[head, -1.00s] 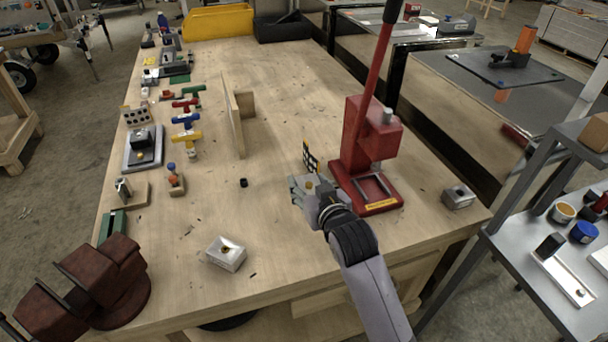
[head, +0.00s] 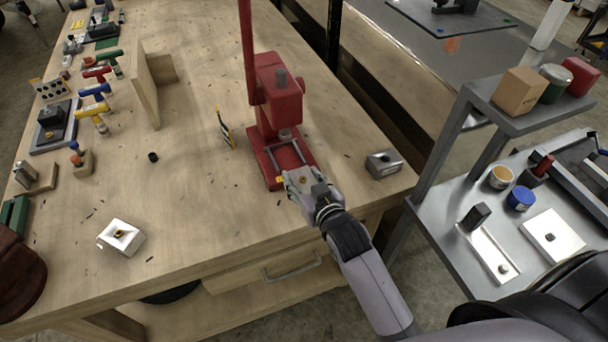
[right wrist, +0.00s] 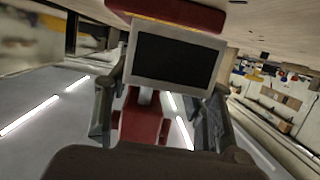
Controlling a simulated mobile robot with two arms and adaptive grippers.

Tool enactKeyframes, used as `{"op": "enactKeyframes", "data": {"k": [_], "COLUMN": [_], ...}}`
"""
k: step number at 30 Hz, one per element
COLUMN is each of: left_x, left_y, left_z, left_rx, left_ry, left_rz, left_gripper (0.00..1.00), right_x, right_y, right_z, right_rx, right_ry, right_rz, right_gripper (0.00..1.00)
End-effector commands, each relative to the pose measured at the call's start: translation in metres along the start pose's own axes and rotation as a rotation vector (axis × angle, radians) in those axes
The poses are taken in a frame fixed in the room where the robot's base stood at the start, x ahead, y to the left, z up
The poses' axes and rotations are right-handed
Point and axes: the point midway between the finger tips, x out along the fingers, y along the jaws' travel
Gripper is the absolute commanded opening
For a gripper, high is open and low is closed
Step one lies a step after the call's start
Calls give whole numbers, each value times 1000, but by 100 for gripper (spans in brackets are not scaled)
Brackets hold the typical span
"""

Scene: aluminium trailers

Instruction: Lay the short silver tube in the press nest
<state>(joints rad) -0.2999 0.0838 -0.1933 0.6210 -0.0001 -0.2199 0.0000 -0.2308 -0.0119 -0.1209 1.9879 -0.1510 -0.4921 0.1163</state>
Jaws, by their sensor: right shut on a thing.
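The red arbor press (head: 278,100) stands near the right edge of the wooden bench. Its nest (head: 289,154), a pair of grey rails, lies on the red base under the ram. My right gripper (head: 300,181) is at the front edge of that base. In the right wrist view, the short silver tube (right wrist: 133,50) shows end-on between my fingers, a rectangular silver rim around a dark opening. The right gripper is shut on it. The red press (right wrist: 140,122) shows behind it. In the head view the hand hides most of the tube. My left gripper is out of view.
A silver block (head: 383,164) sits right of the press, and a white holed block (head: 121,236) at front left. A grey shelf cart (head: 450,190) is at right. The bench's middle is mostly clear.

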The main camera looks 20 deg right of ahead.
Motion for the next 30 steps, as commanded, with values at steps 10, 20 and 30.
{"op": "enactKeyframes", "data": {"k": [10, 20, 30], "left_x": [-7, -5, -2], "left_y": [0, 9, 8], "left_z": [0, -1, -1], "left_rx": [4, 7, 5], "left_ry": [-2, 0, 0], "left_rz": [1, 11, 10], "left_gripper": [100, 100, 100], "right_x": [4, 31, 57], "right_y": [0, 1, 1], "right_z": [-2, -8, -13], "right_rx": [2, 2, 2], "right_ry": [2, 2, 3], "right_rz": [1, 1, 1], "right_gripper": [17, 17, 17]}}
